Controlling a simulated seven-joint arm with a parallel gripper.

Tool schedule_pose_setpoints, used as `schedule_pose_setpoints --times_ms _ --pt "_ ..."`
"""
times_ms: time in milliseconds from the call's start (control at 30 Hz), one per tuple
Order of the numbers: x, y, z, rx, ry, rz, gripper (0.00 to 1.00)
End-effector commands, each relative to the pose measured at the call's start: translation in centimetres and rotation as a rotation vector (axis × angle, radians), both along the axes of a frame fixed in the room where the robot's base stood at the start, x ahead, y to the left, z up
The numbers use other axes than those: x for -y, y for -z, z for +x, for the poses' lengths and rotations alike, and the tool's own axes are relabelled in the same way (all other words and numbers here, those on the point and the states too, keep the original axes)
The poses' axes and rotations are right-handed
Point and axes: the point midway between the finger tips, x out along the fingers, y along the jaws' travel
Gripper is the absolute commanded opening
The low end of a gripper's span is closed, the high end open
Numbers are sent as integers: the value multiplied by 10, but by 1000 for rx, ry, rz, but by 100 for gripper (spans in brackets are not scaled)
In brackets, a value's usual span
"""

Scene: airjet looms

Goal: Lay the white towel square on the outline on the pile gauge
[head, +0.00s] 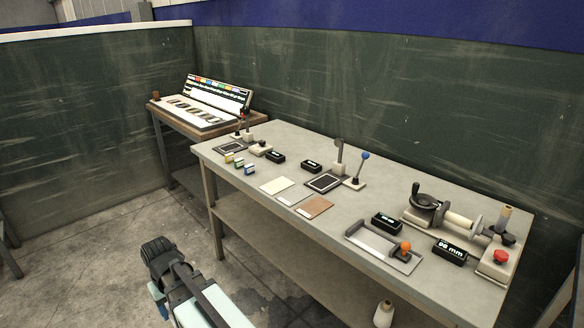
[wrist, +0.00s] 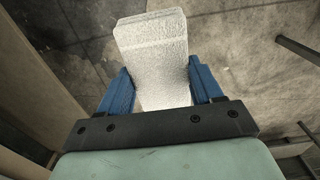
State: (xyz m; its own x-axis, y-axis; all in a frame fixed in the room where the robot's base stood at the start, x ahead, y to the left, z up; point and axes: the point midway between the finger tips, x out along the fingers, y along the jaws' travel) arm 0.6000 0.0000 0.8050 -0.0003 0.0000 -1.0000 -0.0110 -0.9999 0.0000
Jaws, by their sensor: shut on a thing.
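In the wrist view my gripper (wrist: 159,68) has its blue fingers shut on the white towel square (wrist: 152,36), a pale, rough-textured slab that sticks out beyond the fingertips. It is held in the air above the floor. In the head view my arm is low at the bottom, left of the workbench and well apart from it; the towel cannot be made out there. A dark plate with a pale square outline (head: 325,182) lies mid-bench beside a blue-knobbed lever (head: 359,168). A similar smaller plate (head: 230,148) lies at the bench's left end. I cannot tell which is the pile gauge.
On the bench (head: 290,148), cream (head: 277,186) and brown (head: 315,207) flat pieces lie in front of the middle plate. Small colored blocks (head: 238,163) are farther left. A tray with an orange knob (head: 404,247) and a crank device (head: 425,207) stand to the right.

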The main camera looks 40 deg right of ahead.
Motion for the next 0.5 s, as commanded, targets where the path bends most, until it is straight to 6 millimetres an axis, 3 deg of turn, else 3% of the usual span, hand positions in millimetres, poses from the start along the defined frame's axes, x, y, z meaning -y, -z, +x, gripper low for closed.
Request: schedule_pose_setpoints --times_ms 167,500 --pt "0 -25 20 4 57 0 30" --pt "13 -112 68 5 236 0 30"
